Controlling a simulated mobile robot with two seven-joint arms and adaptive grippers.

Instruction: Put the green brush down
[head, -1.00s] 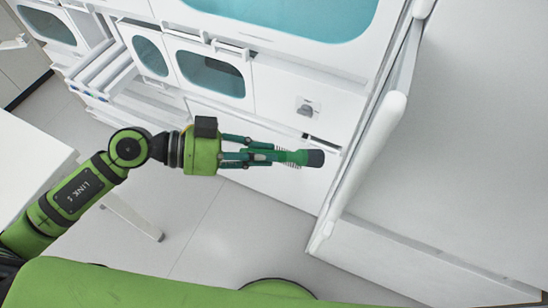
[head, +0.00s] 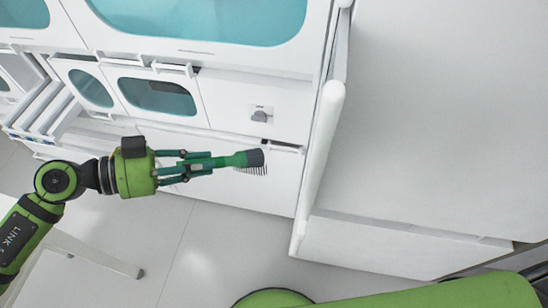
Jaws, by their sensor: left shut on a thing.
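The green brush (head: 232,160) is in the head view, near the middle left. Its handle lies between the fingers of my left gripper (head: 188,166), which is shut on it. The brush's dark grey end (head: 256,157) points right, with dark bristles hanging below it. The brush is held in the air in front of the white cabinet's lower drawers. The fingers hide part of the handle. My right gripper is not in view.
A white cabinet (head: 285,102) with teal windows and a dark knob stands behind the brush. Open drawers (head: 42,108) jut out at left. A white panel with a rounded edge (head: 322,135) stands to the right, beside a broad pale surface (head: 445,110).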

